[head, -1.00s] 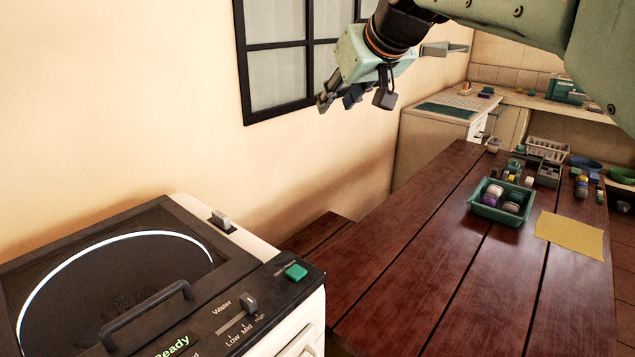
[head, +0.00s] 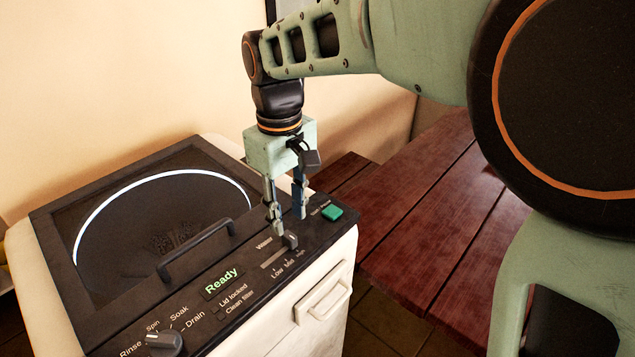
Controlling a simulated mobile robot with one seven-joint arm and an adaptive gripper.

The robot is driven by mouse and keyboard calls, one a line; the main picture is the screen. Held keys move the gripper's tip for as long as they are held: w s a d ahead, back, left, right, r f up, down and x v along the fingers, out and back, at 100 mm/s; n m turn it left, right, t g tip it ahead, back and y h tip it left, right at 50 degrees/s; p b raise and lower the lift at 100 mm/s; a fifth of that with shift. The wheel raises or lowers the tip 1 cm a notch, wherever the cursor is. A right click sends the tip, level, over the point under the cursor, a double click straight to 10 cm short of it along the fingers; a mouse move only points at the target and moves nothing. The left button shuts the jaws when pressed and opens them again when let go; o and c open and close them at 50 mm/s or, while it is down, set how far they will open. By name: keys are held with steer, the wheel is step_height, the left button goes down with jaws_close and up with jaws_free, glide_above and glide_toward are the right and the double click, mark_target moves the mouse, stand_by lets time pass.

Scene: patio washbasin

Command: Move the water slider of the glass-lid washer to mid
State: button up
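The glass-lid washer (head: 120,290) stands at the left with its lid closed and a dark control panel along its front. The water slider (head: 290,240) is a small grey knob at the High end of its slot, with Low, Mid and High printed beside it. My gripper (head: 289,226) points down over the panel at the slider. Its two fingers are apart, with the tips close behind the knob in this view. I cannot tell whether a fingertip touches the knob.
The lid handle (head: 197,250) rises just left of my fingers. A green button (head: 332,212) is to the right on the panel, and a grey dial (head: 165,343) is at the near left. The display (head: 221,282) reads Ready. A wooden table (head: 440,215) stands to the right.

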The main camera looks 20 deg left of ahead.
mark_target(289, 236)
step_height(289, 236, down, 5)
steer(key=shift+f, duration=0.2)
jaws_close()
stand_by(0.3)
